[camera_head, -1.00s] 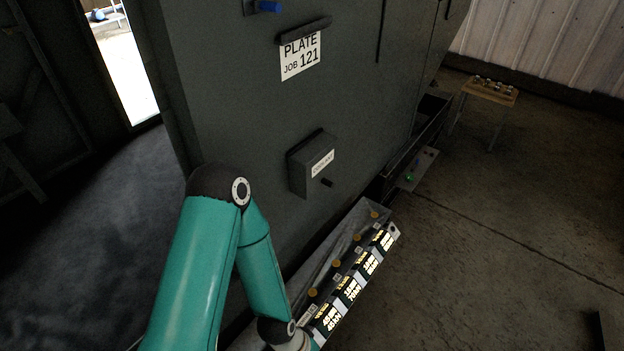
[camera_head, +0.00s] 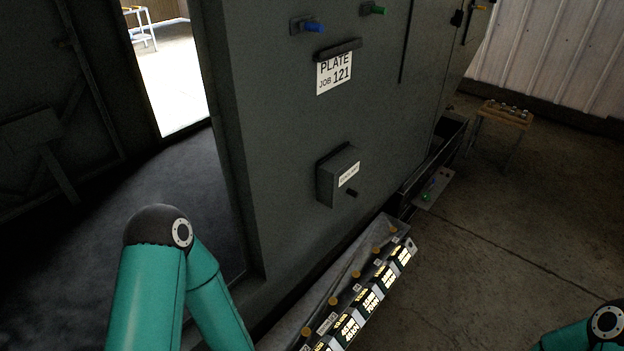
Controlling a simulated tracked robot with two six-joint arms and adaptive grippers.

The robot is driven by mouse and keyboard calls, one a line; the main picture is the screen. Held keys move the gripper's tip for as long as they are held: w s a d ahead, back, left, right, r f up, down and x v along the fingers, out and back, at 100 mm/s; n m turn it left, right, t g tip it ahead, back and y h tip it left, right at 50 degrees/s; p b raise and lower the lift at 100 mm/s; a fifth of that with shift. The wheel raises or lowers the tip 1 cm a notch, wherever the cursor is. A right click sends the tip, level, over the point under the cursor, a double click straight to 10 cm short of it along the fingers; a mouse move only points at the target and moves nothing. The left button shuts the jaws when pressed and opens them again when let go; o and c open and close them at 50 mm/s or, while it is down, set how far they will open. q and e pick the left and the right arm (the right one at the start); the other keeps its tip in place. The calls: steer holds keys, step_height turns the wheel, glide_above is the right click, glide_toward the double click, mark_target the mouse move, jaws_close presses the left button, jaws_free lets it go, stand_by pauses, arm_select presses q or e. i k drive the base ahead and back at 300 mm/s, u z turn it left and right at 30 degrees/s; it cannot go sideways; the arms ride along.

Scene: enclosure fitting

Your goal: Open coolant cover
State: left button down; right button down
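The coolant cover (camera_head: 328,183) is a small dark box on the grey cabinet face, with a white label (camera_head: 349,175) too small to read surely and a dark knob (camera_head: 352,193) below it. It looks closed. My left arm's teal links stand at the lower left, in front of the cabinet and apart from the cover. The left gripper is below the picture edge. Only a bit of my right arm shows in the lower right corner, and its gripper is out of view.
A tray (camera_head: 296,318) with a row of labelled items and orange caps runs below the cover. The plate sign (camera_head: 334,74) hangs above, near blue (camera_head: 312,27) and green (camera_head: 377,11) handles. A small table (camera_head: 506,115) stands at the right. Floor before it is clear.

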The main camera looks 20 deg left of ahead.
mark_target(338, 174)
steer(key=u, duration=0.25)
steer(key=i, duration=0.35)
steer(key=u, duration=0.5)
steer(key=k, duration=0.95)
steer(key=z, duration=0.6)
steer(key=i, duration=1)
steer(key=u, duration=0.1)
